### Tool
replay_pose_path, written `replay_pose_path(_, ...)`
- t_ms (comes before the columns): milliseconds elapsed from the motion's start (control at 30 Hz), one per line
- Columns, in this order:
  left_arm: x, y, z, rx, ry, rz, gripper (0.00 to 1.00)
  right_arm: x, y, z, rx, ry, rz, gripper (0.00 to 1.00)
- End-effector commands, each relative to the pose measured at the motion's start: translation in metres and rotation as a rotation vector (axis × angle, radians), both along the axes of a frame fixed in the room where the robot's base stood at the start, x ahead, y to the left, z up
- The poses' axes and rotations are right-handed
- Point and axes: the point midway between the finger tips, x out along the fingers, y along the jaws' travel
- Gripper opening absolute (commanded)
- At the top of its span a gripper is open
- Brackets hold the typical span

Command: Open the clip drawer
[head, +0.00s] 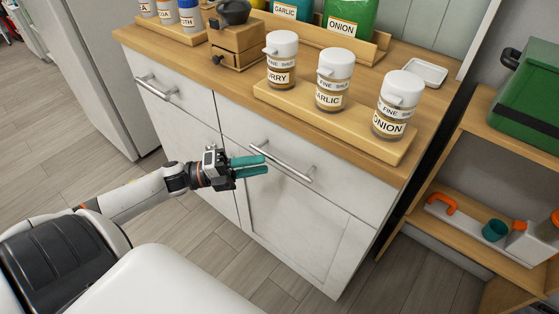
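The wooden-topped cabinet has two white drawers, with no label visible saying which is the clip drawer. The right drawer (340,184) has a silver bar handle (284,164) and looks shut. The left drawer (190,104) has a similar handle (156,87) and also looks shut. My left gripper (266,165), with teal fingers, is in front of the right drawer by the left part of its handle. Its fingers look apart with nothing between them. Contact with the handle cannot be told. My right gripper is out of view.
Spice jars (331,80) stand on a wooden tray (355,130) along the countertop edge. A wooden grinder (236,42) and a small white dish (425,72) are also on top. A shelf (470,222) with a green case (525,90) stands right. Floor is clear in front.

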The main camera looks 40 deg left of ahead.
Motion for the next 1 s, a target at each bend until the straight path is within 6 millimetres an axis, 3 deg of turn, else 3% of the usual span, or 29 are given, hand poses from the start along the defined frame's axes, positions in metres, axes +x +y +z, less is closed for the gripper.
replay_pose_path(300,0.032,-0.038,0.007,-0.002,-0.001,0.001,0.32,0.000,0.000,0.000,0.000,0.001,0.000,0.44)
replay_pose_path(700,0.036,-0.044,0.008,-0.002,0.002,0.002,0.32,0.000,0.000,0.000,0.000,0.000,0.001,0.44)
replay_pose_path(900,0.036,-0.043,0.007,-0.002,0.002,0.002,0.01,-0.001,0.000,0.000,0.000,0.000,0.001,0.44)
replay_pose_path(1000,0.036,-0.043,0.007,-0.002,0.002,0.002,0.00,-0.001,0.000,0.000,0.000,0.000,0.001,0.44)
